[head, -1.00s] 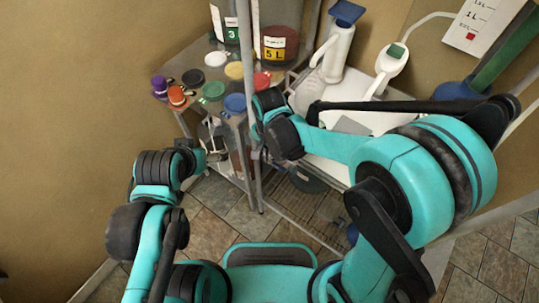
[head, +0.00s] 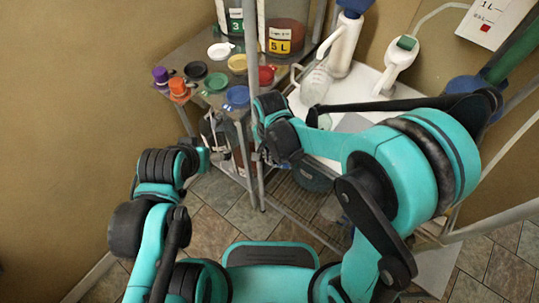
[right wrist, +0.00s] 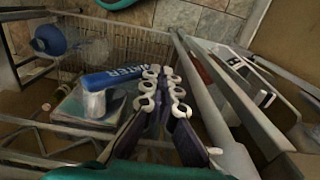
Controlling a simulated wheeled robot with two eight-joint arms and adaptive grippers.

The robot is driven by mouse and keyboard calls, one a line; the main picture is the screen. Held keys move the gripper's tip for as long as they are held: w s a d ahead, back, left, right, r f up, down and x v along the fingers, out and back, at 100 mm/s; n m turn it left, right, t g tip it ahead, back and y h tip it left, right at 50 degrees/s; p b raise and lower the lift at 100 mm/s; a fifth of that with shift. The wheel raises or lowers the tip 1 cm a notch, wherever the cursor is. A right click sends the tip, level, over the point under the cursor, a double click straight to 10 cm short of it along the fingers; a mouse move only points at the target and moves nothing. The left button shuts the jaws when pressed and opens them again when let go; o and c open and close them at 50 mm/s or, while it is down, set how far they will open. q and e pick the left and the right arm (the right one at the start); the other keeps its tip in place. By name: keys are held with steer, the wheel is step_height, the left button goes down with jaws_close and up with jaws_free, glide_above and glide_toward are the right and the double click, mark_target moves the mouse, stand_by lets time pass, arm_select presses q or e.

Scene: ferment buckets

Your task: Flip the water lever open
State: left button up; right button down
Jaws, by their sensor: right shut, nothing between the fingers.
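The right wrist view shows a blue bar with white lettering that reads as WATER (right wrist: 112,78), taken as the water lever. It lies slanted above a pale box, with a whitish cylinder under its left part. My right gripper (right wrist: 162,76) is shut and empty, its tips close to the bar's right end. I cannot tell whether they touch it. In the head view my right arm reaches over the shelf unit, and its fingers are too small and dark to make out. My left arm's end (head: 200,157) is at the left, apart from the shelves; its fingers do not show clearly.
A metal post (head: 258,185) stands close to my right wrist. A shelf (head: 190,60) at the left holds coloured lids and jars. A white jug (head: 342,45) stands behind my right arm. A blue container (right wrist: 50,40) is at the wrist view's left. Tiled floor is open at lower left.

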steer(key=shift+s+d+f, duration=0.1)
steer(key=shift+d+f, duration=0.1)
steer(key=shift+f, duration=0.35)
steer(key=shift+b, duration=0.3)
steer(key=shift+r+p, duration=0.65)
steer(key=shift+r, duration=0.15)
step_height(320, 180, up, 12)
stand_by(0.5)
stand_by(0.4)
